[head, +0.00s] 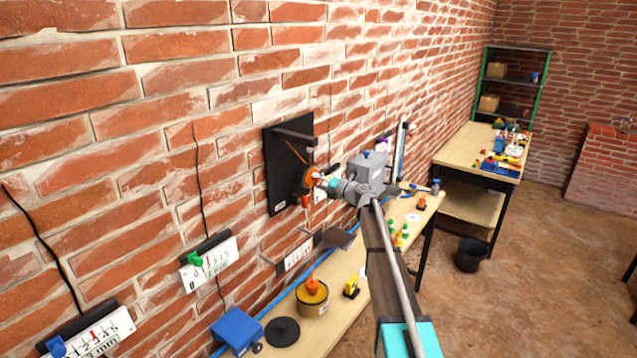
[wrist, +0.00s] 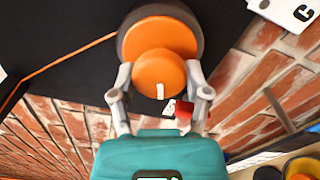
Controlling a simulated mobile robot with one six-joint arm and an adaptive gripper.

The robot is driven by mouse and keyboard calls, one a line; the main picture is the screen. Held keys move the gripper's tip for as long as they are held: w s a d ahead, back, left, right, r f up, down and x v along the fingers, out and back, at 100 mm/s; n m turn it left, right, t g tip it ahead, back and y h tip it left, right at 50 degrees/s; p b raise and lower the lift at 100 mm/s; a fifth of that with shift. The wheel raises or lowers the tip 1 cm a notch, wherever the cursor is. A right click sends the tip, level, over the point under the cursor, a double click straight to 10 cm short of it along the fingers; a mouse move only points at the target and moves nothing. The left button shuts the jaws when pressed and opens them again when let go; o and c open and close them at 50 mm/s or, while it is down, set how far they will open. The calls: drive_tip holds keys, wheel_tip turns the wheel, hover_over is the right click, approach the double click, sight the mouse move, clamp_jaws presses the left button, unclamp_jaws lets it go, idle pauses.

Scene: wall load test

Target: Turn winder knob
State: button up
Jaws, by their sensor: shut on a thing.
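The winder knob (wrist: 160,72) is a round orange knob with a white mark on its edge, in front of a larger orange disc with a dark rim (wrist: 160,28). It sits on a black board (head: 283,185) on the brick wall. An orange cord runs from the winder across the board. My gripper (wrist: 160,82) has one finger on each side of the knob and is shut on it. In the head view my gripper (head: 318,180) reaches the winder from the right and partly hides the knob.
A wooden bench (head: 345,313) runs along the wall below, with a blue box (head: 237,329), a black disc (head: 282,332), a yellow pot (head: 312,300) and small bottles. White scales (head: 210,264) hang on the wall to the left. A black bin (head: 470,255) stands on the floor.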

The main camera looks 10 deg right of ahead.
drive_tip(key=shift+r+m, duration=0.1)
drive_tip(key=shift+m, duration=1.1)
drive_tip(key=o, duration=1.1)
drive_tip(key=shift+o, duration=0.2)
drive_tip(key=v, duration=1.2)
